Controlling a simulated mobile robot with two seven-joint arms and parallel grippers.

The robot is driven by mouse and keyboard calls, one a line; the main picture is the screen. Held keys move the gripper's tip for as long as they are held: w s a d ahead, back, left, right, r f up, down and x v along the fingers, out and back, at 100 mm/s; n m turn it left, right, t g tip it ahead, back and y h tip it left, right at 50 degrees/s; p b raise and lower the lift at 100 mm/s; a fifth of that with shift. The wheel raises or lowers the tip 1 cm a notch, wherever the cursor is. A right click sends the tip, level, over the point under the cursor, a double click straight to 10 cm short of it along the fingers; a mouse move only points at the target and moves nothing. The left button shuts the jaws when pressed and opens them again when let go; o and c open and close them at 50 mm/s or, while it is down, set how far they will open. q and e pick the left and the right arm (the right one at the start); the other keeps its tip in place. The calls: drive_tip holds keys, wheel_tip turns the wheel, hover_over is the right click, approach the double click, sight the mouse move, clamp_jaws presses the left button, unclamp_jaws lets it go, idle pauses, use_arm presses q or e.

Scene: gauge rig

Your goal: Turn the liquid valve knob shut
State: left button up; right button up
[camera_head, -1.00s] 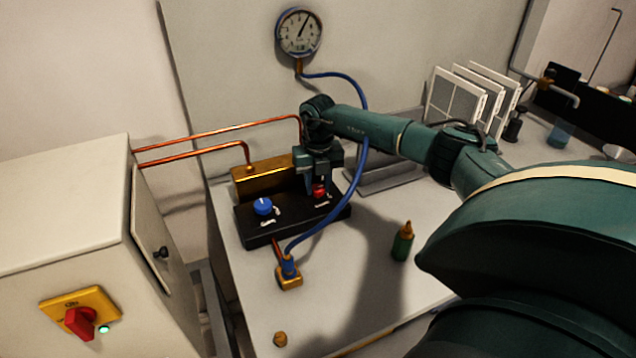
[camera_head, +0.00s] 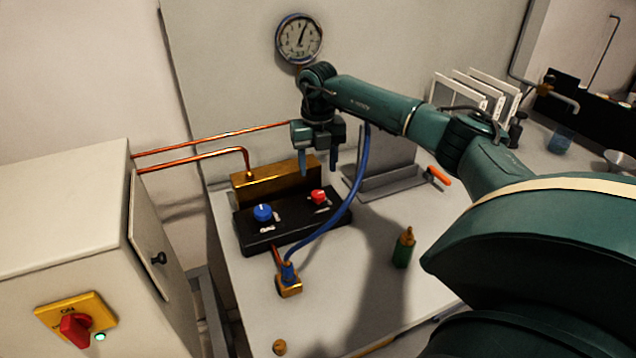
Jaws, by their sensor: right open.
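A black valve block (camera_head: 292,228) stands on the white bench with a blue knob (camera_head: 262,212) on its left and a red knob (camera_head: 318,197) on its right. Small labels lie beside both knobs, too small to read; I cannot tell which knob is the liquid valve. My right gripper (camera_head: 318,172) points down above and behind the red knob, apart from it. Its two fingers are spread with nothing between them. My left gripper is not in view.
A blue hose (camera_head: 350,205) runs from a brass fitting (camera_head: 289,285) up past my right arm. A gauge (camera_head: 299,38) hangs on the back panel. A green bottle (camera_head: 403,248) stands to the right. A cabinet (camera_head: 80,220) fills the left.

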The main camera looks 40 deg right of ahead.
wheel_tip(320, 180, up, 5)
drive_tip(key=shift+r, duration=0.2)
idle(0.6)
drive_tip(key=shift+s+f, duration=0.1)
